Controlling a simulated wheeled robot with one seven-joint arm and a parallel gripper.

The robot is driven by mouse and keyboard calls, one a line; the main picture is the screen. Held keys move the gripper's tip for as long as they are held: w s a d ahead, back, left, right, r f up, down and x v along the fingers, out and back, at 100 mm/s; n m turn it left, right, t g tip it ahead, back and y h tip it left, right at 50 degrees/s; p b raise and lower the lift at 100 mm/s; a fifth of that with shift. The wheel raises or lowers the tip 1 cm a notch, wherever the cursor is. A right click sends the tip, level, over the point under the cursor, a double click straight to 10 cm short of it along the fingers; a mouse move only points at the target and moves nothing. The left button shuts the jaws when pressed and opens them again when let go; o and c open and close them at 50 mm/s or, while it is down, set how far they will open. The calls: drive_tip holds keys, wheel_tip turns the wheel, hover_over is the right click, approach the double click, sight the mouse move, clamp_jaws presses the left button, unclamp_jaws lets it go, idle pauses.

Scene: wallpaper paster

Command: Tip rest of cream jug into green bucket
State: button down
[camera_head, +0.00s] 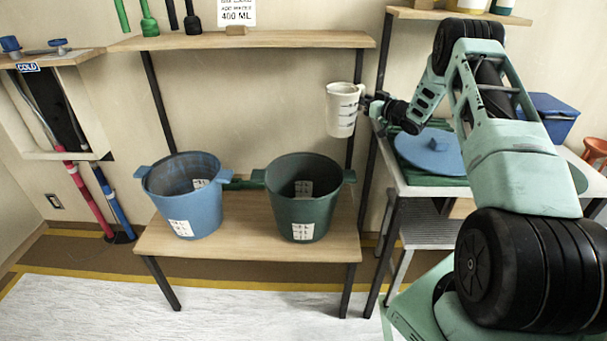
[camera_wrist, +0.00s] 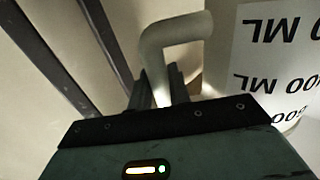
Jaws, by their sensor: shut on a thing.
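The cream jug (camera_head: 342,110) with dark measuring marks is held in the air, nearly upright, above and to the right of the green bucket. My gripper (camera_head: 366,104) is shut on its handle at the jug's right side. In the wrist view the jug's handle (camera_wrist: 172,42) runs down between the fingers, and the printed jug wall (camera_wrist: 270,65) fills the right. The dark green bucket (camera_head: 303,218) stands upright on the wooden bench. The jug's contents cannot be seen.
A blue bucket (camera_head: 187,213) stands left of the green one on the bench (camera_head: 250,245). A shelf (camera_head: 240,40) with a sign (camera_head: 236,12) runs above. A side table at the right holds a blue lid (camera_head: 430,150). A rack post (camera_head: 355,130) stands close behind the jug.

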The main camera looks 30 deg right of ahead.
sight(365, 88)
drive_tip(key=shift+r, duration=0.1)
drive_tip(key=shift+r+p, duration=1.2)
drive_tip(key=shift+r, duration=0.8)
drive_tip(key=shift+a+f, duration=0.1)
drive_tip(key=shift+f, duration=0.05)
